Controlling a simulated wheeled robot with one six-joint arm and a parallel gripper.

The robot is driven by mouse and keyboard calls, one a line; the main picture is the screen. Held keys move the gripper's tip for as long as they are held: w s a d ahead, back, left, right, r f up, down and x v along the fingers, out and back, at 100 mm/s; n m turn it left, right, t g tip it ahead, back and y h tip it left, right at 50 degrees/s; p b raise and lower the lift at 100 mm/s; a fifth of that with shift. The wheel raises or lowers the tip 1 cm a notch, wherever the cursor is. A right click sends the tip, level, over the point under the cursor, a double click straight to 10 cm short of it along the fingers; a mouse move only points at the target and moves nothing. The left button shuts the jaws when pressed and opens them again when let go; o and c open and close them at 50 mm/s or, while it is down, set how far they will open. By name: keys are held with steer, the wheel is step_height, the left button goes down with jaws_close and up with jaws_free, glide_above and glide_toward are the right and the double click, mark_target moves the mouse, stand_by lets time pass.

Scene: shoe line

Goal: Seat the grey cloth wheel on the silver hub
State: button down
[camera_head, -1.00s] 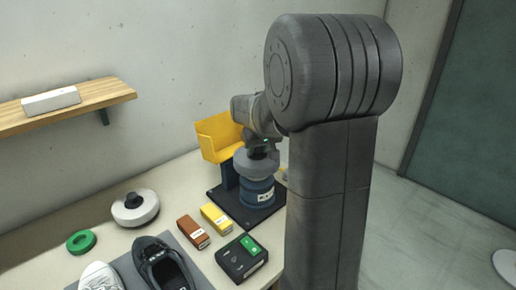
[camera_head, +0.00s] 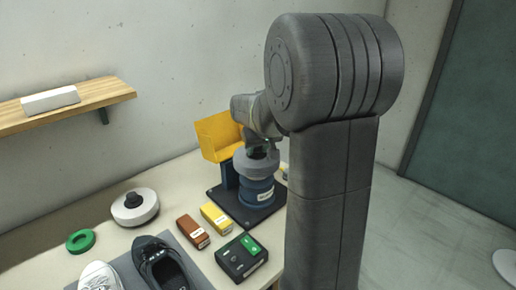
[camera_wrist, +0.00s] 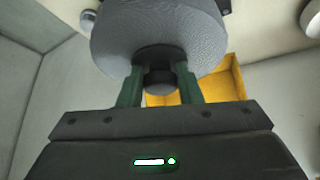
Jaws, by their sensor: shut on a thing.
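The grey cloth wheel (camera_head: 256,165) is at the top of the blue machine body (camera_head: 257,191), level as far as I can see. It fills the top of the wrist view (camera_wrist: 160,35). My gripper (camera_head: 259,152) is above the wheel. In the wrist view my gripper (camera_wrist: 160,75) has its two green fingers shut on the dark knob (camera_wrist: 159,82) at the wheel's centre. The silver hub is hidden under the wheel, so I cannot tell whether the wheel is fully down on it.
A yellow guard (camera_head: 217,137) stands close behind the machine. A dark control box (camera_head: 242,258), a yellow box (camera_head: 216,218) and a brown box (camera_head: 193,232) lie in front. A white wheel (camera_head: 135,210), green ring (camera_head: 81,241) and shoes (camera_head: 163,265) are at left.

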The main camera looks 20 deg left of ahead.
steer(key=shift+f+b, duration=0.5)
steer(key=shift+f, duration=0.15)
steer(key=c, duration=1.3)
jaws_free()
steer(key=shift+r, duration=0.1)
steer(key=p+v, duration=0.5)
steer(key=v, duration=0.5)
steer(key=shift+s+d+r+p, duration=0.2)
steer(key=shift+s+r+p, duration=0.05)
steer(key=shift+r+p, duration=0.1)
steer(key=shift+f, duration=0.1)
